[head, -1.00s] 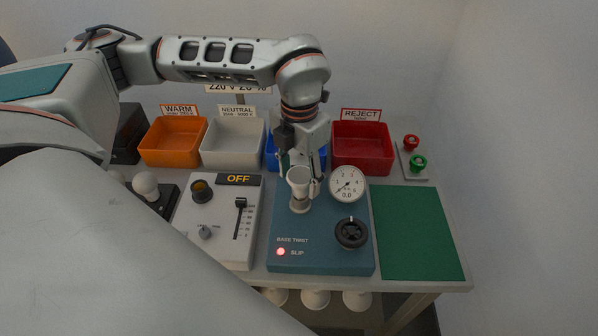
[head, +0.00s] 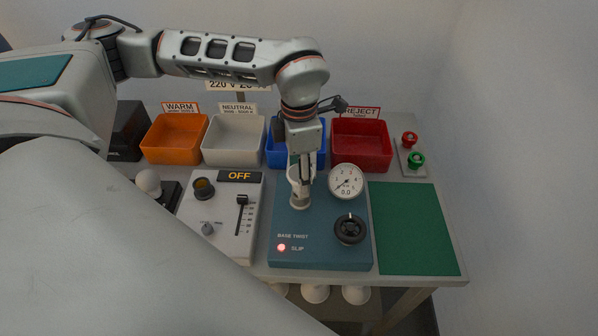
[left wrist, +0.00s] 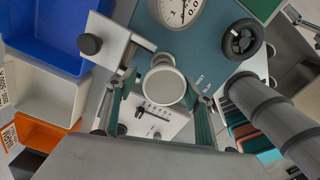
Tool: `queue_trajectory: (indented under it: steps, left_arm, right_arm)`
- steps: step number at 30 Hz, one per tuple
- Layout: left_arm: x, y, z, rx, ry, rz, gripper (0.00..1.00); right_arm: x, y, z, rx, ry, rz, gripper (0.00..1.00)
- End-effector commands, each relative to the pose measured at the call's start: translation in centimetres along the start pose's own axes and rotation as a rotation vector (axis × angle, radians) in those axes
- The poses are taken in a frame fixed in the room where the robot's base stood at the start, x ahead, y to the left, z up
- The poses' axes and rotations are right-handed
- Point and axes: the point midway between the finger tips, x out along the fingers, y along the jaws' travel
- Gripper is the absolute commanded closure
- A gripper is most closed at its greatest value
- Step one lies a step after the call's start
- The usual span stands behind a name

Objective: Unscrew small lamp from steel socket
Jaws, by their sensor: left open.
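The small lamp (head: 296,177), a pale reflector bulb, stands upright with its wide face up in the steel socket (head: 299,203) on the blue base-twist fixture (head: 320,252). In the left wrist view the lamp's round face (left wrist: 165,87) lies between the fingers. My left gripper (head: 304,180) points down over the lamp and is open, one finger on each side, with gaps visible in the wrist view. In the head view the gripper partly hides the lamp. My right gripper is not in view.
The fixture has a dial reading 0.0 (head: 346,181), a black knob (head: 350,229) and a lit red SLIP light (head: 281,247). Left is a white control box (head: 222,245) showing OFF. Orange (head: 173,156), white (head: 232,156), blue (head: 284,164) and red (head: 362,163) bins stand behind. A green mat (head: 417,230) lies clear.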

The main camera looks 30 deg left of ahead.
Motion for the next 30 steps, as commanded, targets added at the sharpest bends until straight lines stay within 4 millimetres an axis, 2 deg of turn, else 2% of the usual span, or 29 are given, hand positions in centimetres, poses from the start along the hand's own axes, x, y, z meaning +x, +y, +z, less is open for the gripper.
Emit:
queue_trajectory:
  steps: [2,6,14,30]
  left_arm:
    - [0.0,0.0,0.0,0.000,0.000,0.000,0.48]
    - [0.0,0.0,0.0,-0.001,-0.001,0.001,0.82]
    - [0.1,0.3,0.1,-0.061,-0.005,0.006,0.82]
    - [0.1,0.4,0.3,-0.821,-0.008,0.003,0.82]
  right_arm:
    - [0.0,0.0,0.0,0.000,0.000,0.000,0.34]
    - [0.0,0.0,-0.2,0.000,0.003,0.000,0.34]
    - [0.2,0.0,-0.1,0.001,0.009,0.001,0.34]
    - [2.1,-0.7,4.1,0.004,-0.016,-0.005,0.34]
